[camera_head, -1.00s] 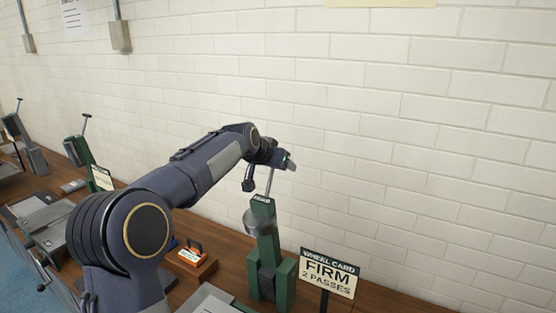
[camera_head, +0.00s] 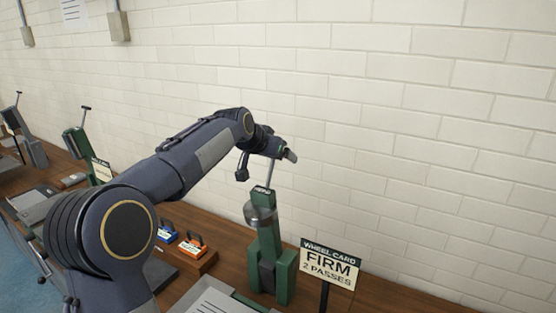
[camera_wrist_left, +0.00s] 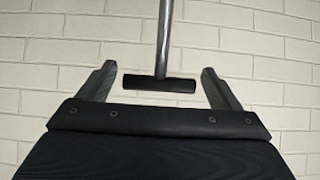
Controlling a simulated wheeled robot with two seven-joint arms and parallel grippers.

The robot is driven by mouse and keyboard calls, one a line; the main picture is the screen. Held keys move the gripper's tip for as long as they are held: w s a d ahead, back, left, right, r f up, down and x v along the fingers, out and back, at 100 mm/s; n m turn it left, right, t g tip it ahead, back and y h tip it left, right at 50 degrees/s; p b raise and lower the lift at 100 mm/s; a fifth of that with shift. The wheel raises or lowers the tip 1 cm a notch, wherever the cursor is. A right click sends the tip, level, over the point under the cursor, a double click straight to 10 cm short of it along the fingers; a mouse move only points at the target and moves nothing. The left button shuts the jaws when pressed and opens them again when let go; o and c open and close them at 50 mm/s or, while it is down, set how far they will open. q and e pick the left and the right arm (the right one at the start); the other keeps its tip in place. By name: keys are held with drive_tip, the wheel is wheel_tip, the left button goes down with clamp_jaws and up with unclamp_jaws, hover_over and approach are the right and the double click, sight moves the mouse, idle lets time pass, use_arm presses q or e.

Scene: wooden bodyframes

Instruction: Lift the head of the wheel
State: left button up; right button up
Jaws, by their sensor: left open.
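The green wheel machine (camera_head: 266,238) stands upright on the bench, with a round grey wheel part (camera_head: 260,214) on its side. A thin metal lever (camera_head: 269,174) rises from its head (camera_head: 263,194). My left gripper (camera_head: 288,154) is at the top of this lever, above the machine. In the left wrist view, the lever's black crossbar grip (camera_wrist_left: 159,84) lies between the two open fingers of my left gripper (camera_wrist_left: 159,86), with a gap on each side. The gripper hides the crossbar in the head view. My right gripper is not in view.
A wheel card sign reading "FIRM 2 PASSES" (camera_head: 329,266) stands right of the machine. Small blue (camera_head: 166,230) and orange (camera_head: 192,246) handled blocks sit on the wooden bench to its left. A similar green machine (camera_head: 78,142) stands farther left. A brick wall (camera_head: 420,130) is behind.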

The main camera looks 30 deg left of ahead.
use_arm(q)
drive_tip(key=b+v, duration=0.1)
drive_tip(key=v, duration=0.4)
drive_tip(key=shift+d+f, duration=0.1)
drive_tip(key=s+d+f+g+h, duration=0.1)
drive_tip(key=s+d+f, duration=0.4)
drive_tip(key=s+f, duration=0.3)
drive_tip(key=s+d+f+n+g+h+b, duration=0.1)
drive_tip(key=s+d+f, duration=0.3)
drive_tip(key=s+f, duration=0.4)
drive_tip(key=s+d+f+n+g+h+b, duration=0.1)
drive_tip(key=s+d+f, duration=0.4)
drive_tip(key=s, duration=1.4)
wheel_tip(320, 180, down, 4)
drive_tip(key=shift+s+d+r+g, duration=0.2)
drive_tip(key=shift+s+d+g, duration=0.2)
drive_tip(key=shift+g, duration=0.5)
